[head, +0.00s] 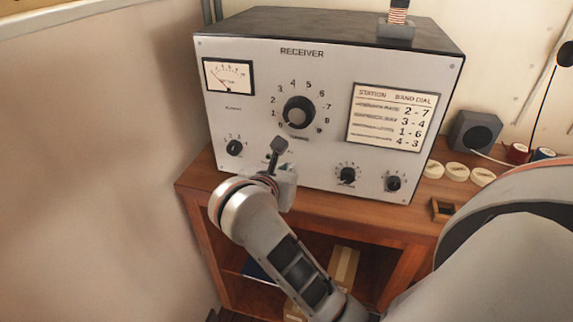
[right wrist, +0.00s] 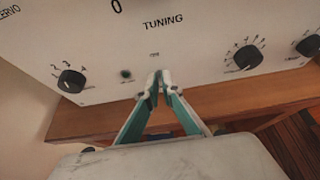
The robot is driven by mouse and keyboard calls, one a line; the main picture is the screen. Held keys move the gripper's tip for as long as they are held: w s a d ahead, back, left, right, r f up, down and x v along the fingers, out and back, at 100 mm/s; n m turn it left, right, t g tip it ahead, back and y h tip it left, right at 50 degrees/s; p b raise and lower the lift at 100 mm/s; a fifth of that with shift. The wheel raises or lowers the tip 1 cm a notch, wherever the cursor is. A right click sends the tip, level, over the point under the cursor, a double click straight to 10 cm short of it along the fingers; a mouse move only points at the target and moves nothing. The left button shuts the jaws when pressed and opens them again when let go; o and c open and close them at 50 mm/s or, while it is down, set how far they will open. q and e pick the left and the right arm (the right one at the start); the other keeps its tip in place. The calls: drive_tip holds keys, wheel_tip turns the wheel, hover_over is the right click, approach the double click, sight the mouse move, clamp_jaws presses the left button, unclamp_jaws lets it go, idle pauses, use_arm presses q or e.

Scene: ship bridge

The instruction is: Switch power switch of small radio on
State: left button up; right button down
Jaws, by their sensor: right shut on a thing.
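The small radio is a box with a light grey front marked RECEIVER (head: 300,72), upright on a wooden cabinet; its front also fills the top of the right wrist view (right wrist: 205,35). My right gripper (head: 279,147) reaches the lower front, below the large tuning knob (head: 298,112). In the right wrist view its fingertips (right wrist: 158,80) are together against the panel, under a tiny unreadable label. They are shut on a small part there, apparently the power switch, which they hide. I cannot tell the switch's position. My left gripper is not in view.
Small knobs (head: 347,175) sit right of the gripper, with another (head: 234,148) to its left. The wooden cabinet (head: 190,183) has open shelves below. A small speaker (head: 474,131) and several cream rolls (head: 457,172) lie on the right. A wall stands close on the left.

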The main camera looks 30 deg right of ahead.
drive_tip(key=shift+r, duration=0.1)
idle(0.3)
drive_tip(key=c, duration=2.2)
unclamp_jaws()
drive_tip(key=shift+c, duration=0.2)
